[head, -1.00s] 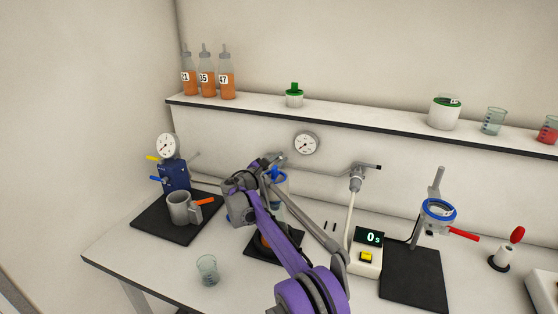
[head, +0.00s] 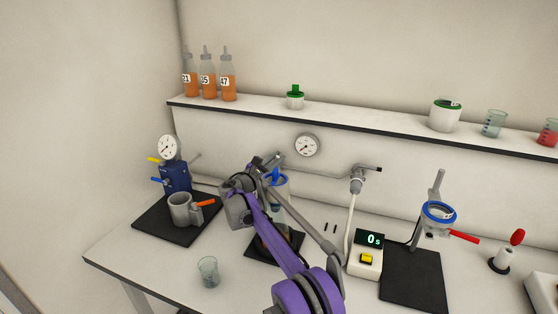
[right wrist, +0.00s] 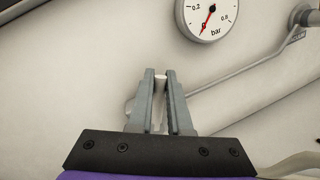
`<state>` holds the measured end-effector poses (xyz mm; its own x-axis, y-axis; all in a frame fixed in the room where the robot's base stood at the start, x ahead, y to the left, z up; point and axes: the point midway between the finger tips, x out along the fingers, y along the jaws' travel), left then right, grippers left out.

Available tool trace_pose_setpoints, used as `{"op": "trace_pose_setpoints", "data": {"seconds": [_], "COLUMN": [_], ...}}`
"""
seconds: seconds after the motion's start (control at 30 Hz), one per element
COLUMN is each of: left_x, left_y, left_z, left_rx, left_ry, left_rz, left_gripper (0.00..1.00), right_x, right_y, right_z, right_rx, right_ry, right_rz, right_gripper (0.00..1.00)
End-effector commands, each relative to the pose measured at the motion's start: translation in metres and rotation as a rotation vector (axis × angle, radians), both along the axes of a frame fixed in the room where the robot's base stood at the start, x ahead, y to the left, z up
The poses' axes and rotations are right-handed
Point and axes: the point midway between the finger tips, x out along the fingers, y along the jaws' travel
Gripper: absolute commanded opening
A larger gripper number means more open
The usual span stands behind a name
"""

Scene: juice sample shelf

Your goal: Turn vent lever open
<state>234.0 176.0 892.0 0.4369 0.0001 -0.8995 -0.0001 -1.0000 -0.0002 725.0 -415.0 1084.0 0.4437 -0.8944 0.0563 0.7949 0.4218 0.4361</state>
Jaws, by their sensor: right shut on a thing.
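My right gripper (head: 264,161) is at the left end of the wall pipe, left of the round gauge. In the right wrist view its fingers (right wrist: 160,76) are nearly together on a small pale grey piece (right wrist: 160,79), with its rounded tip showing between them. This looks like the vent lever, but its body and angle are mostly hidden by the fingers and arm. The pipe (right wrist: 245,82) runs from behind the fingers up to the right. The gauge (head: 306,145) also shows in the wrist view (right wrist: 208,15), its red needle pointing down-left. My left gripper is out of view.
A blue-topped glass vessel (head: 281,187) stands close behind my right arm. A blue pump (head: 174,179) and grey cup (head: 181,210) stand at left. A glass beaker (head: 208,271) is near the front edge. The shelf (head: 365,118) runs above.

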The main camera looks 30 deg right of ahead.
Motion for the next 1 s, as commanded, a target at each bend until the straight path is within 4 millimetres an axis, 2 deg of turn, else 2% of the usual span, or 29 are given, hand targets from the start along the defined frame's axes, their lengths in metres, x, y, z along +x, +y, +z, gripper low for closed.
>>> {"op": "trace_pose_setpoints", "data": {"seconds": [0.5,1.0], "left_x": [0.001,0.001], "left_y": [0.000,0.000], "left_z": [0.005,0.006], "left_rx": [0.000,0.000], "left_ry": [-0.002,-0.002], "left_rz": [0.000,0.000], "left_gripper": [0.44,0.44], "right_x": [0.017,0.021], "right_y": [0.015,0.019], "right_z": [0.006,0.006], "right_rx": [-0.243,-0.311], "right_ry": [0.282,0.364], "right_rz": [0.002,0.002], "right_gripper": [0.00,0.00]}}
